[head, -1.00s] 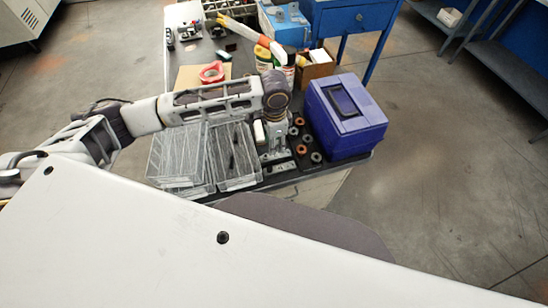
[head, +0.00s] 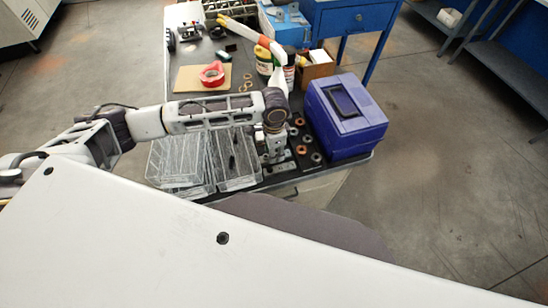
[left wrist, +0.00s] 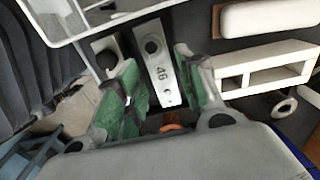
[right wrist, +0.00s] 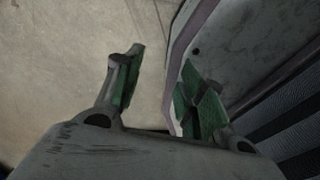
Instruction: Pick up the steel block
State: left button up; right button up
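The steel block (left wrist: 160,62), a flat light-grey bar with a dark round hole and the mark 46, shows in the left wrist view. It lies between the green-padded fingers of my left gripper (left wrist: 156,72), which are open, one on each side; I cannot tell whether they touch it. In the head view my left gripper (head: 273,150) points down at the bench between the clear bins and the blue box, and I cannot make out the block there. My right gripper (right wrist: 160,78) is open and empty in the right wrist view, over the floor beside a pale panel.
Clear bins (head: 236,168) stand left of my left gripper. Several copper and grey rings (head: 301,150) and a blue-purple box (head: 347,125) are on its right. A white slotted holder (left wrist: 268,68) is close by. Red tape (head: 211,74) lies on cardboard farther back.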

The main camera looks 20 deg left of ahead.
pick_arm(q)
jog(key=shift+f, duration=1.3)
pick_arm(e)
jog(key=shift+w, duration=1)
jog(key=shift+s, duration=0.1)
pick_arm(q)
grip_shut()
pick_arm(e)
jog(key=shift+s, duration=0.85)
